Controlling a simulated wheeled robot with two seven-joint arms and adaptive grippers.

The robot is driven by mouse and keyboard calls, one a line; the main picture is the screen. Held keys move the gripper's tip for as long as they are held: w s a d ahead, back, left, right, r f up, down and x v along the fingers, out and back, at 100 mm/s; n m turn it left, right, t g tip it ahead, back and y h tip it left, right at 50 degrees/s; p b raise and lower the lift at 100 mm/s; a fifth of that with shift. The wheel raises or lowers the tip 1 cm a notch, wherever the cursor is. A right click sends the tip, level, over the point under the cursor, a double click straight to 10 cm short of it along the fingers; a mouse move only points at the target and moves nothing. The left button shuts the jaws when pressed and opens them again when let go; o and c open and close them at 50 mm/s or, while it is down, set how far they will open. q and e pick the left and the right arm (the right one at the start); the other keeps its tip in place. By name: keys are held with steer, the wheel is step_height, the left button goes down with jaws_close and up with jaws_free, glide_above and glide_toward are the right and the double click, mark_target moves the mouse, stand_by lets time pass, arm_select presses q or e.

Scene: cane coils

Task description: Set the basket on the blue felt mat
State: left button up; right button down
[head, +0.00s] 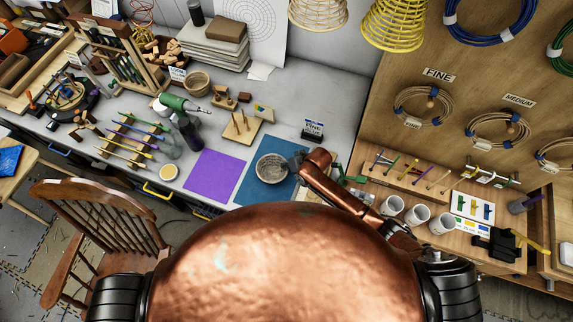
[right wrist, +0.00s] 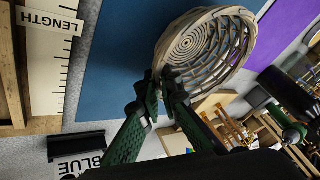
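The basket (head: 271,168) is a small round woven bowl over the blue felt mat (head: 258,197) on the grey bench. In the right wrist view the basket (right wrist: 205,45) shows its spiral base and open inside, with the blue mat (right wrist: 115,55) behind it. My right gripper (head: 293,163) is at the basket's right side in the head view. In the right wrist view its green fingers (right wrist: 166,88) are closed on the basket's rim. I cannot tell whether the base touches the mat. My left gripper is not in view.
A purple mat (head: 213,177) lies left of the blue one. A black sign block (head: 313,131) stands behind the blue mat. Another woven basket (head: 196,83) sits farther back. White cups (head: 417,214) stand at the right. A wooden chair (head: 95,222) is at the front left.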

steer(key=c, duration=2.2)
jaws_free()
steer(key=shift+f, duration=0.1)
steer(key=shift+o, duration=0.2)
steer(key=shift+r, duration=0.25)
steer(key=v, duration=1.2)
